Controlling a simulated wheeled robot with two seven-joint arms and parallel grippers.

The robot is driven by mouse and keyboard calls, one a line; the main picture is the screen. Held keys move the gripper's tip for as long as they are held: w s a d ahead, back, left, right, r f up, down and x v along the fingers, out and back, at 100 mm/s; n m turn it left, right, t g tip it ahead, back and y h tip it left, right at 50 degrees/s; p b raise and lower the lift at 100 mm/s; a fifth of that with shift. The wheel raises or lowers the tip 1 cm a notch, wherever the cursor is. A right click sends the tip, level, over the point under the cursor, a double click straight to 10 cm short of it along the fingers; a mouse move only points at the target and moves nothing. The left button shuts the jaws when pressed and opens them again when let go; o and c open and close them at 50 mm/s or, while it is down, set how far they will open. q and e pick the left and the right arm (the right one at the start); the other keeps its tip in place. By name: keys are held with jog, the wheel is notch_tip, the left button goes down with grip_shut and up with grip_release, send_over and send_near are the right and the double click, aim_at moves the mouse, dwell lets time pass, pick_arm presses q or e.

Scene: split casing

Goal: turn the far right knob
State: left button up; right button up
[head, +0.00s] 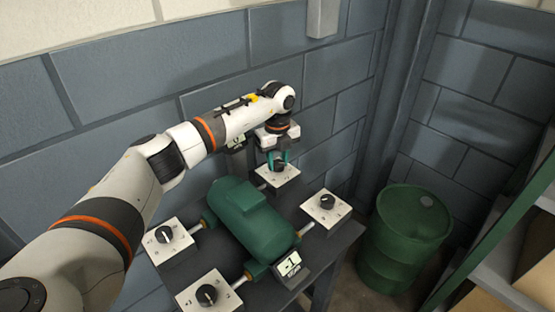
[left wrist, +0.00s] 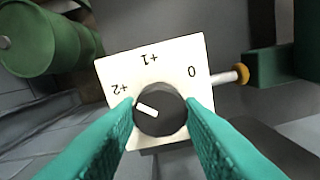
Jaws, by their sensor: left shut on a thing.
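The far right knob (left wrist: 160,112) is dark and round with a white pointer line, on a white plate (left wrist: 150,70) marked 0, +1 and +2. In the left wrist view its line points toward the +2 mark. In the head view the plate (head: 288,181) lies at the far end of the table, against the wall side, and my gripper partly hides the knob. My left gripper (head: 278,163) comes down over it, with its teal fingers shut on the knob's two sides. My right gripper is not in view.
A green casing (head: 245,215) lies mid-table with other knob plates around it: right (head: 326,203), left (head: 168,240) and front (head: 208,295). A small display (head: 289,263) at its near end reads -1.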

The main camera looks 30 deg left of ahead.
pick_arm(q)
jog(key=m, duration=0.4)
jog(key=shift+m, duration=0.3)
jog(key=m+b, duration=0.1)
jog(key=m, duration=0.8)
jog(key=shift+d+b, duration=0.1)
jog(key=shift+b, duration=0.2)
jog(key=m, duration=0.4)
jog(key=shift+r+m+b, duration=0.1)
jog(key=shift+m+b, duration=0.2)
jog(key=m, duration=0.3)
jog(key=shift+m, duration=0.3)
jog(key=m+b, duration=0.1)
jog(key=m, duration=0.7)
jog(key=shift+m+b, duration=0.3)
jog(key=shift+m, duration=1.6)
